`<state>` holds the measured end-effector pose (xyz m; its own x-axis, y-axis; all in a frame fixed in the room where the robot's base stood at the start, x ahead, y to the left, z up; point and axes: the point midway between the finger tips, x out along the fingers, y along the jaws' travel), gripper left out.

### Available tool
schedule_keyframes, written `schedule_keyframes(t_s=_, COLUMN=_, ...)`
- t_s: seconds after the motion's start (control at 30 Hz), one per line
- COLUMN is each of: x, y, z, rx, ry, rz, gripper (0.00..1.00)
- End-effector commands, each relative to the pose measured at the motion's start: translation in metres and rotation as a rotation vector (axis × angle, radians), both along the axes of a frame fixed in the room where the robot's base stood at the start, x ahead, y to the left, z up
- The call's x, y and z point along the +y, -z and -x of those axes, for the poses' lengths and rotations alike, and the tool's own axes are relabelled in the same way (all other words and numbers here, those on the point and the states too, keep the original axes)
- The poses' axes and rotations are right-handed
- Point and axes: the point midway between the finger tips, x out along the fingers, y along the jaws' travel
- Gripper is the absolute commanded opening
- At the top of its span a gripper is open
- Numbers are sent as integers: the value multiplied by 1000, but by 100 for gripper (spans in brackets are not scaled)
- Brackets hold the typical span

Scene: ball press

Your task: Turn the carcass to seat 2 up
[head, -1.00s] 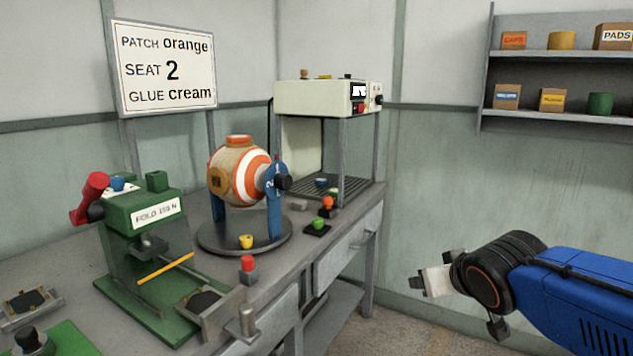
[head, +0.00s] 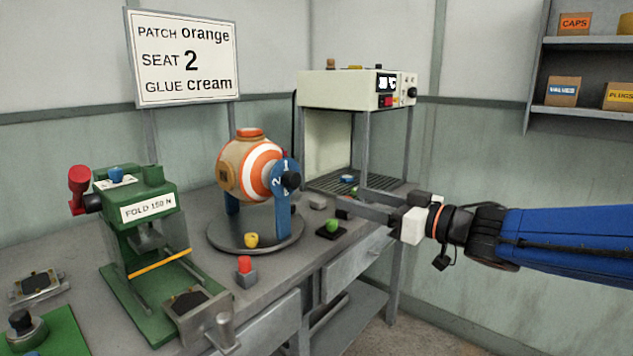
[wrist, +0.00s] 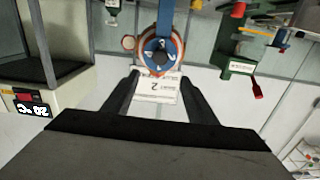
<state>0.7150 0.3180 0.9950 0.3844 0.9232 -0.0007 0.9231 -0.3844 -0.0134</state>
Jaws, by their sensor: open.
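The carcass (head: 250,168), a tan ball with orange and white rings and an orange cap on top, sits in a blue stand (head: 283,215) on a round grey base. A blue index plate (head: 279,183) with a 2 and a 1 on it and a black knob (head: 291,181) are on its right side. My gripper (head: 352,199) is open and empty, to the right of the knob and a little lower, apart from it. In the wrist view the knob (wrist: 160,58) shows beyond and between the open fingers (wrist: 160,78).
A sign (head: 185,60) reads patch orange, seat 2, glue cream. A green press (head: 140,205) stands at left; a cream machine (head: 350,90) stands behind.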

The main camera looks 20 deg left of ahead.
Motion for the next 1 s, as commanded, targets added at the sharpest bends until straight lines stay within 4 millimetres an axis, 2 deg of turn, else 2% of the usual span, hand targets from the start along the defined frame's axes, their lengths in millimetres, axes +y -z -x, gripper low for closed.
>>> schedule_keyframes(t_s=0.27, x=27, y=0, z=-9, rx=2, ry=-8, rz=-1, gripper=52)
schedule_keyframes(t_s=1.0, x=142, y=1, z=-58, rx=2, ry=-4, rz=-1, gripper=52)
